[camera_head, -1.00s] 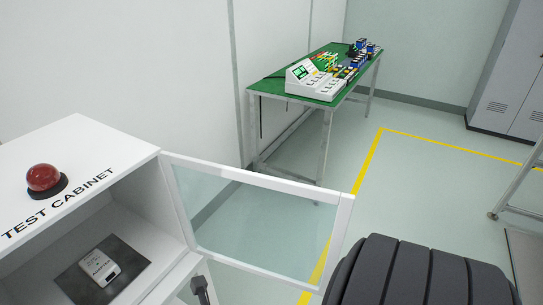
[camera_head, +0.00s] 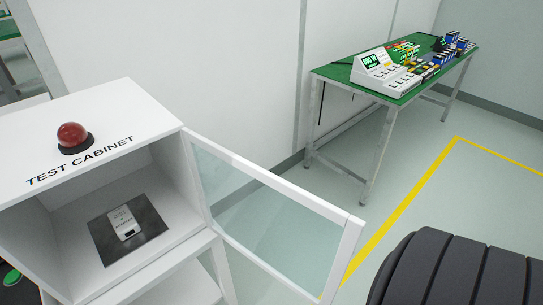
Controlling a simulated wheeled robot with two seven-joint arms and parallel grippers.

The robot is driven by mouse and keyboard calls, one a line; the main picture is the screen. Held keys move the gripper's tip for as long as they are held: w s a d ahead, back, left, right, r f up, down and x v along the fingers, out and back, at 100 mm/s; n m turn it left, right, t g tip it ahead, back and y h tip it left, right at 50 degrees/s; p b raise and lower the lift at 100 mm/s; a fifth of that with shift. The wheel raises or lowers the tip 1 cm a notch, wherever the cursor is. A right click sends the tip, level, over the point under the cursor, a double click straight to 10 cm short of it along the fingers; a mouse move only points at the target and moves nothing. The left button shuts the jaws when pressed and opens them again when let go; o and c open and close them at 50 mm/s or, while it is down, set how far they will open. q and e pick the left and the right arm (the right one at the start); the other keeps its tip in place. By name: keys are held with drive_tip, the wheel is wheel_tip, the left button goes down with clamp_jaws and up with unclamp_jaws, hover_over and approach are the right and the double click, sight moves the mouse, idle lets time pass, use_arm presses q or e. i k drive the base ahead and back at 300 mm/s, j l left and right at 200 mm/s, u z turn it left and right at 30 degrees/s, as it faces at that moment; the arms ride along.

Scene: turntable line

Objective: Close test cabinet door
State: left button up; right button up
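The white test cabinet (camera_head: 200,236) stands at the left with its front open. Its door (camera_head: 352,245), a white frame around a clear pane (camera_head: 265,215), is hinged at the cabinet's right edge and swung wide open to the right. Inside, a small white device (camera_head: 124,222) lies on a dark plate (camera_head: 152,243). Neither of my grippers shows in the head view. A dark ribbed arm part of mine fills the lower right corner.
A green-topped table (camera_head: 400,98) with a white instrument (camera_head: 385,76) and several small parts stands at the back right. A yellow floor line (camera_head: 405,205) runs past the door. The floor between table and door is clear. Another green-topped table edge shows at the far upper left.

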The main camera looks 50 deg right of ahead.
sight(354, 226)
drive_tip(key=l+u, duration=0.15)
drive_tip(key=l, duration=0.3)
drive_tip(key=k+l+u, duration=0.2)
drive_tip(key=l, duration=0.2)
drive_tip(key=l+u, duration=0.15)
drive_tip(key=l, duration=0.25)
drive_tip(key=k+l+u, duration=0.15)
drive_tip(key=l, duration=0.25)
drive_tip(key=k+l+u, duration=0.2)
drive_tip(key=l, duration=0.2)
